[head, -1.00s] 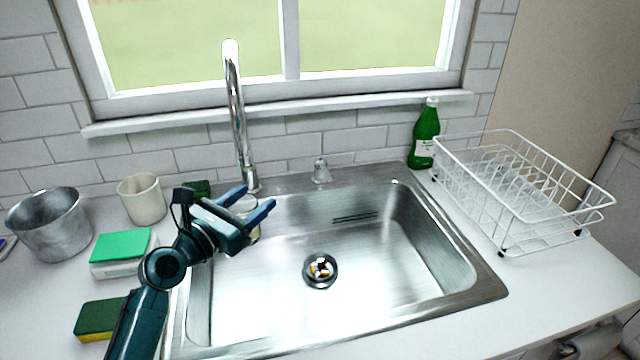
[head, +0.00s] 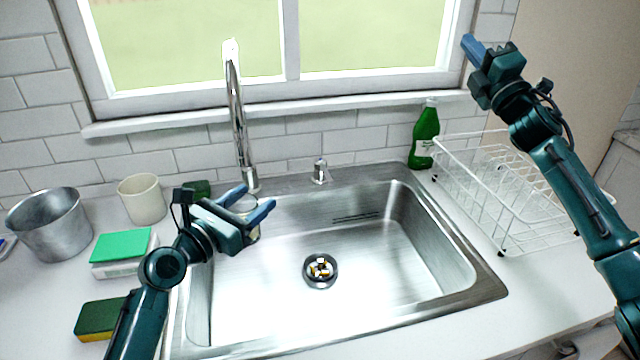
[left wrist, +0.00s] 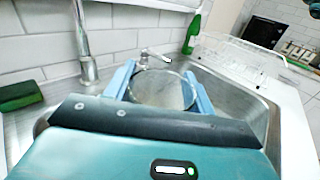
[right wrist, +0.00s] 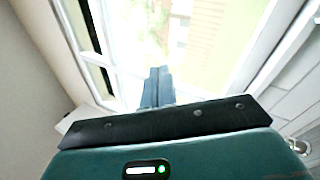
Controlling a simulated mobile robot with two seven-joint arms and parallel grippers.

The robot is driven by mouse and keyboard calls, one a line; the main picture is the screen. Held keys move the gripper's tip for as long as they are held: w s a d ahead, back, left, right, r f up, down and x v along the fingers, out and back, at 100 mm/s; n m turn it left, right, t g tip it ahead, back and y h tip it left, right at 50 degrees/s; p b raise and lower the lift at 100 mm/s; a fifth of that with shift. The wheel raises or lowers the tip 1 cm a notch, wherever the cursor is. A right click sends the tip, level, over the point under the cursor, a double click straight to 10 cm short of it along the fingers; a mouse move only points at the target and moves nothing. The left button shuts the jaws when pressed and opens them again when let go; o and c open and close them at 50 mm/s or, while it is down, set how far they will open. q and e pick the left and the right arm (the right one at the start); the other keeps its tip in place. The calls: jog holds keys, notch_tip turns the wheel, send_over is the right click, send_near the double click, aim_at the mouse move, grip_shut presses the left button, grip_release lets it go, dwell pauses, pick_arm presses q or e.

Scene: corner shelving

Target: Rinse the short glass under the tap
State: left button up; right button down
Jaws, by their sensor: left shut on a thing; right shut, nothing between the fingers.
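My left gripper (head: 248,203) is shut on the short glass (head: 246,205) at the left side of the sink. The clear glass also shows between the blue fingers in the left wrist view (left wrist: 162,90). In the head view most of it is hidden by the gripper. The chrome tap (head: 238,125) stands behind the sink, beyond the held glass, with its tall neck upright. A small metal lever (head: 320,170) stands to its right on the sink's back rim. My right gripper (head: 472,46) is shut and empty, raised in front of the window's right edge.
The steel sink (head: 400,265) is empty, with a drain (head: 320,270) in its floor. A green bottle (head: 424,138) and white dish rack (head: 510,215) stand right. A metal bucket (head: 48,228), cream cup (head: 143,200) and sponges (head: 98,318) sit left.

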jog(key=w+a+f+m+g+h, duration=0.25)
jog(key=a+f, duration=0.55)
jog(key=f, duration=0.4)
jog(key=m+g+h, duration=0.2)
jog(key=m+h, duration=0.2)
jog(key=m, duration=0.2)
send_near(325, 172)
notch_tip(325, 172, up, 4)
jog(key=s, duration=0.1)
jog(key=s+a+f+m+h, duration=0.1)
jog(key=s+a+f+m, duration=0.15)
jog(key=s+a, duration=0.3)
jog(key=w+d+f+n, duration=0.1)
jog(key=w+d, duration=0.3)
jog(key=w, duration=0.7)
jog(key=shift+f, duration=0.3)
jog(key=shift+w, duration=0.15)
